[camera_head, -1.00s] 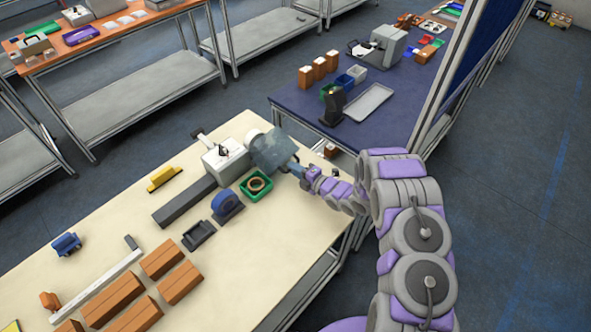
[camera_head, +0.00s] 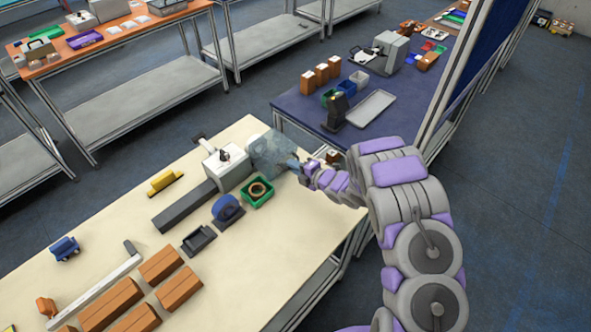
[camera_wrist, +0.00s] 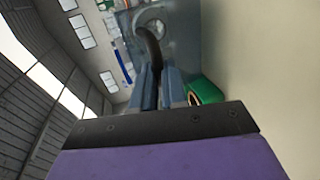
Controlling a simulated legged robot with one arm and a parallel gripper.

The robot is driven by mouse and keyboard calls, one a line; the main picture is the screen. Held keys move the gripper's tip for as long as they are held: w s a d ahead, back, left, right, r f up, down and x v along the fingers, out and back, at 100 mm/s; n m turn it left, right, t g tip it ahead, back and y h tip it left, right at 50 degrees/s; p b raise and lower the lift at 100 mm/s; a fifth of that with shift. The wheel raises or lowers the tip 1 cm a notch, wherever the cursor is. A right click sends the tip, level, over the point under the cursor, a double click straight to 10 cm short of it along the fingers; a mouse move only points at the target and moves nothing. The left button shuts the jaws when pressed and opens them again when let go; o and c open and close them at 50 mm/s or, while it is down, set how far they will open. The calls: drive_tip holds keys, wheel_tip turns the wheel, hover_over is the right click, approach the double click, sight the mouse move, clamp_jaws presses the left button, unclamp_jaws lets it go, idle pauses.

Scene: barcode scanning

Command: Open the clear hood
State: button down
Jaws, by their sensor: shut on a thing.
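The clear hood (camera_head: 268,149) is a bluish see-through cover at the right end of a white-and-grey machine (camera_head: 226,163) on the cream table. My gripper (camera_head: 297,164) reaches in from the right at the hood's near right side. In the wrist view my gripper (camera_wrist: 164,92) is shut on a dark curved handle (camera_wrist: 150,45), in front of the hood's bluish panel (camera_wrist: 185,40). How far the hood is tilted is hard to tell.
A green bin (camera_head: 257,192) with a brown ring stands close below the hood; it also shows in the wrist view (camera_wrist: 205,90). A blue tape dispenser (camera_head: 227,208) and a dark tray (camera_head: 198,240) are nearby. The cream table's (camera_head: 300,235) right part is clear.

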drive_tip(key=shift+a, duration=0.1)
drive_tip(key=c, duration=1.2)
unclamp_jaws()
drive_tip(key=v, duration=1.7)
